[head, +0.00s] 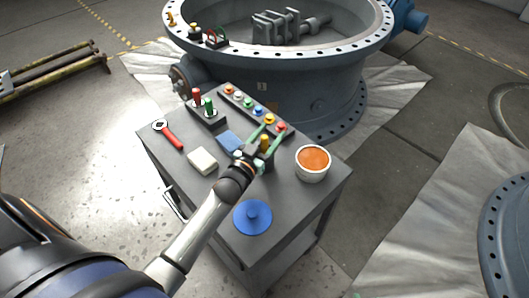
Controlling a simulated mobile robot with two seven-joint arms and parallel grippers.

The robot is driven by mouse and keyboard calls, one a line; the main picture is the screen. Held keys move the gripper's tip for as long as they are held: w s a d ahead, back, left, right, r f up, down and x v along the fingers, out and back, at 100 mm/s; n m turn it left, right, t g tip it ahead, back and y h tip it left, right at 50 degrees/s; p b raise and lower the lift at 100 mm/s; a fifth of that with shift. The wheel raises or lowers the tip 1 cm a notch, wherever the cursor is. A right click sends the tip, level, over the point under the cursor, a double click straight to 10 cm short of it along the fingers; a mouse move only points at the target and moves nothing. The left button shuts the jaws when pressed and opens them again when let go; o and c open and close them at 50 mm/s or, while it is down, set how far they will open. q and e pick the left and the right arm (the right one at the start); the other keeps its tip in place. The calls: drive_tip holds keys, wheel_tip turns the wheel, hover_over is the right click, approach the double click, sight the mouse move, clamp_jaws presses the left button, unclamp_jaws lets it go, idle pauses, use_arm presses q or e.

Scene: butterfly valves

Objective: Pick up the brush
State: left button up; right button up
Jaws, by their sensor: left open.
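My left gripper (268,131) has green fingers and hangs over the grey table, its fingers apart. A small upright object with a yellow-orange top (264,143) stands between or just behind the fingers; it may be the brush, but my gripper hides its lower part. I cannot tell whether the fingers touch it. My right gripper is out of view.
The grey table (290,200) also bears a white bowl (313,163) with orange contents, a blue disc (252,217), a pale block (202,161), a blue cloth (229,142), a red-handled wrench (170,138) and racks of coloured knobs (245,102). A large valve body (300,95) stands behind.

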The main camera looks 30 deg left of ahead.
use_arm(q)
drive_tip(key=shift+w, duration=0.2)
clamp_jaws()
idle(0.4)
